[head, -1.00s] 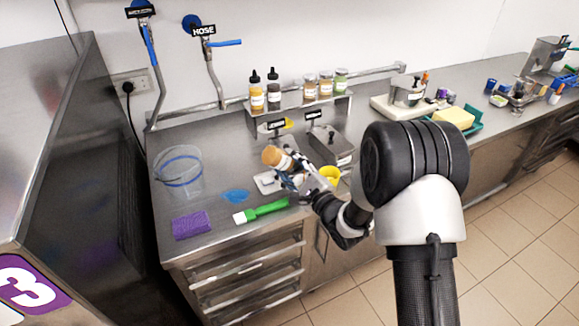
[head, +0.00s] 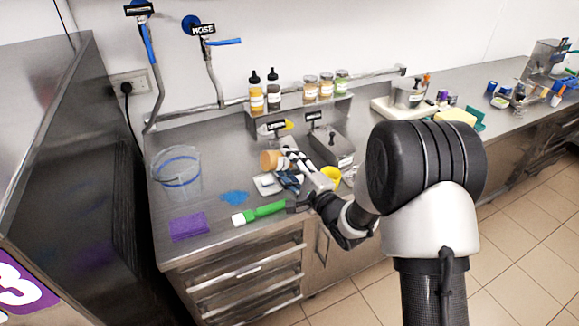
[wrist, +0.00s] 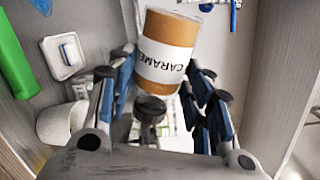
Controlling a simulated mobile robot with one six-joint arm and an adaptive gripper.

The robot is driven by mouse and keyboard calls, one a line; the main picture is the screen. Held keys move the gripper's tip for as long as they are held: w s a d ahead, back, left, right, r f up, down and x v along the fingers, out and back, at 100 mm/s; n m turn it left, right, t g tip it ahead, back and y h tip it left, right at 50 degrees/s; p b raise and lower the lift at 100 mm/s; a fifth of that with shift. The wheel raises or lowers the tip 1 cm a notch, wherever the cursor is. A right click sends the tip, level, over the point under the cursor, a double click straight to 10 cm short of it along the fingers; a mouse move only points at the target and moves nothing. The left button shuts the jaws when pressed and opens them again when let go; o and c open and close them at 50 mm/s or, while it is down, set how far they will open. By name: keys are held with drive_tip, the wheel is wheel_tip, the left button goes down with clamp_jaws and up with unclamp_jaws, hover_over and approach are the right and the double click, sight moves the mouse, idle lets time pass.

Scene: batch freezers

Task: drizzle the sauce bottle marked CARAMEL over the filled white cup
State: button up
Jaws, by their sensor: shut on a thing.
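The caramel sauce bottle (wrist: 168,52), brown-orange with a white label reading CARAMEL, is between the blue-padded fingers of my gripper (wrist: 162,72) in the wrist view. My gripper is shut on it. In the head view the bottle (head: 269,160) lies tipped well over, above the counter, at the end of my gripper (head: 288,165). A white, rounded cup (wrist: 56,124) shows at the lower left of the wrist view, beside the left finger and partly hidden by it. Its contents are hard to make out. I cannot pick out the white cup in the head view. No sauce stream is visible.
A white tray (wrist: 66,54) and a green-handled tool (head: 265,210) lie close by. A yellow cup (head: 330,175) stands right of my gripper. A shelf (head: 300,107) with bottles and jars is behind.

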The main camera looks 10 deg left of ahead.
wheel_tip(320, 180, up, 3)
drive_tip(key=n+b, duration=0.1)
drive_tip(key=n, duration=0.3)
drive_tip(key=shift+f, duration=0.2)
drive_tip(key=shift+n, duration=0.3)
drive_tip(key=shift+r+n+b, duration=0.5)
drive_tip(key=shift+r+n, duration=0.25)
drive_tip(key=shift+n, duration=0.35)
drive_tip(key=shift+r+n+b, duration=0.5)
drive_tip(key=shift+r+n, duration=0.25)
drive_tip(key=shift+n, duration=0.35)
drive_tip(key=shift+r+n+b, duration=0.55)
drive_tip(key=shift+r+n, duration=0.1)
drive_tip(key=shift+n, duration=0.5)
drive_tip(key=shift+r+n+b, duration=0.5)
drive_tip(key=shift+r+n, duration=0.1)
drive_tip(key=shift+n, duration=0.55)
